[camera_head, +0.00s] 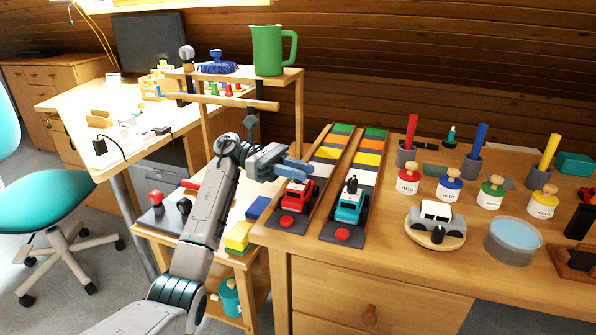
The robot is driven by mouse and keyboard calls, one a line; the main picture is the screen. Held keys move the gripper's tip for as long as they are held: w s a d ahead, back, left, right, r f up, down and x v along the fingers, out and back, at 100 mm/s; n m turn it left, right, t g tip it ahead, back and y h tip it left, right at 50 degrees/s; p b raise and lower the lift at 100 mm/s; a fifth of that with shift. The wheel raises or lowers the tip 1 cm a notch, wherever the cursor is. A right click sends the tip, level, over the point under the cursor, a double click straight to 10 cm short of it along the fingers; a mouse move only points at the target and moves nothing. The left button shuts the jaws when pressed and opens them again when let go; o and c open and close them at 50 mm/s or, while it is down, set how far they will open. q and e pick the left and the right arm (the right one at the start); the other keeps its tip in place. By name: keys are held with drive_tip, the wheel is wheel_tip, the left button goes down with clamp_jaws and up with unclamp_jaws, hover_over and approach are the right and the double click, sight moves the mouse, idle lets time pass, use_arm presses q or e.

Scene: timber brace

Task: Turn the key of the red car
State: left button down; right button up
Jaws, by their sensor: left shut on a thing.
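The red car (298,195) sits on the left of two ramp tracks, near the track's front end. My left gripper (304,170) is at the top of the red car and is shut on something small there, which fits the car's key. The key itself is hidden behind the blue-grey fingers. My right gripper is not in view.
A teal car (350,203) with a dark key on top stands on the right track, close beside the red car. A silver car (436,218) is on a round wooden stand. Labelled jars and coloured rods stand farther right. A shelf with a green jug (268,50) rises behind my arm.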

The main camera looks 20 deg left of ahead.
use_arm(q)
drive_tip(key=c, duration=1.3)
unclamp_jaws()
drive_tip(key=shift+c, duration=0.2)
